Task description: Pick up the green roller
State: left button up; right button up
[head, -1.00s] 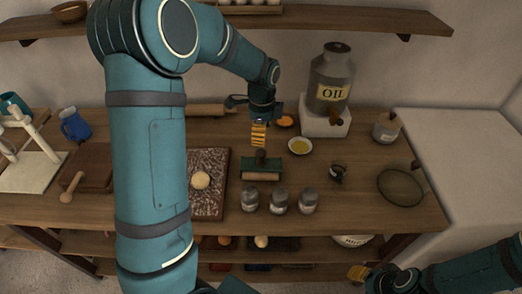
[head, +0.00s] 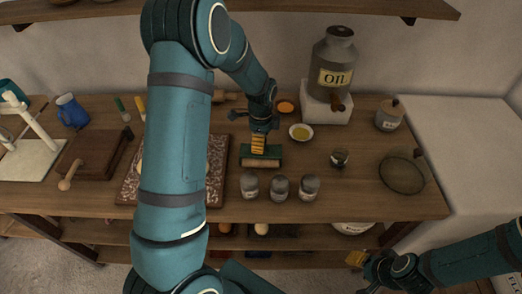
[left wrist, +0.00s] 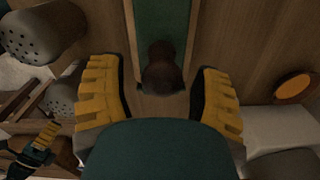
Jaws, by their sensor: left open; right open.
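The green roller (head: 271,153) lies on the wooden table, with a green top and a pale wooden cylinder along its front. In the left wrist view its green body (left wrist: 160,20) is at the top centre, with a dark brown knob (left wrist: 162,72) below it. My left gripper (head: 258,144) is directly over the roller in the head view and hides its handle. In the left wrist view the open yellow fingers stand on either side of the knob, with gaps on both sides. My right gripper (head: 356,258) is open and empty, low at the front right.
Several grey shakers (head: 280,188) stand in front of the roller. A speckled board (head: 217,170) lies to its left. A small yellow dish (head: 300,132) and a dark pot (head: 340,158) are to its right. The oil can (head: 334,65) stands on a white block behind.

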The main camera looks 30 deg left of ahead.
aim_at(271, 151)
pick_arm(q)
jog(key=shift+a+f, duration=0.1)
jog(key=shift+f, duration=1.45)
grip_shut()
jog(key=shift+w, duration=0.1)
